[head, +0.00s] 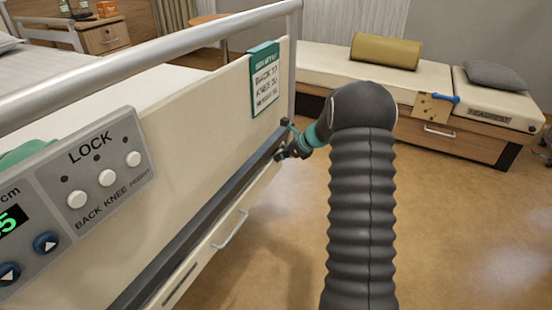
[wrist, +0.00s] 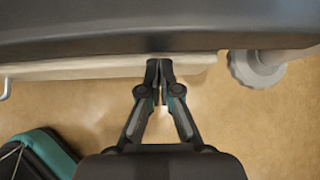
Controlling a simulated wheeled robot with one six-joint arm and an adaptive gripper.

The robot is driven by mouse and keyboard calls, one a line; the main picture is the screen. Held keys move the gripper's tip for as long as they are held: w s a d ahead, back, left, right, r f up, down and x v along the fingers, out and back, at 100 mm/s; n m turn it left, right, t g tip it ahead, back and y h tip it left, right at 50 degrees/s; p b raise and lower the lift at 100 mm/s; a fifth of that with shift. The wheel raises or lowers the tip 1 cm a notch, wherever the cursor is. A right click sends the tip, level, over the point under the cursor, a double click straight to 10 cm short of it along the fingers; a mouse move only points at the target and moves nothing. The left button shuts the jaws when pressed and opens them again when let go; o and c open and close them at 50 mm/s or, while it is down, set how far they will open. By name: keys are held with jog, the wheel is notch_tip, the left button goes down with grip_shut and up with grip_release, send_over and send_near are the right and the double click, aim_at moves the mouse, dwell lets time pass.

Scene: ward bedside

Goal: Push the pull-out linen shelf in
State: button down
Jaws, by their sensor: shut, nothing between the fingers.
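The linen shelf (head: 212,249) shows in the head view as a long cream front with a metal handle (head: 230,229), low on the bed's side under a dark rail. In the wrist view its cream edge (wrist: 85,68) sticks out a little past the dark rail, and a bit of the handle (wrist: 6,89) shows at the far left. My gripper (head: 280,155) is at the far end of the shelf, partly hidden by my arm in the head view. In the wrist view my gripper (wrist: 159,66) is shut and empty, its tips at the shelf edge; contact is unclear.
The bed panel (head: 105,170) with lock buttons and a metal bed rail (head: 150,62) stand close on the left. A round grey bed fitting (wrist: 255,70) is right of the fingers. A couch (head: 330,65) stands at the back. The floor (head: 450,220) on the right is clear.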

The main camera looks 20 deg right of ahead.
jog(key=shift+w, duration=0.1)
dwell(0.3)
jog(key=s+d+f+v, duration=0.1)
jog(key=s+f+v, duration=0.1)
jog(key=v, duration=1.1)
jog(key=s+f+n+g, duration=0.2)
jog(key=s+f+n, duration=0.2)
jog(key=s+n, duration=0.15)
jog(key=s+a+r+n+h, duration=0.2)
jog(key=s+a+r+n, duration=0.3)
jog(key=s, duration=0.5)
jog(key=s+a+r+n+h, duration=0.2)
jog(key=s+a+r+n, duration=0.4)
jog(key=s+a+n, duration=0.2)
jog(key=s+a+r+n+t+h, duration=0.1)
jog(key=s+a+r+n, duration=0.5)
jog(key=s, duration=0.7)
jog(key=shift+a+n+h+p, duration=0.25)
jog(key=shift+n+h+p, duration=0.35)
jog(key=shift+n, duration=0.65)
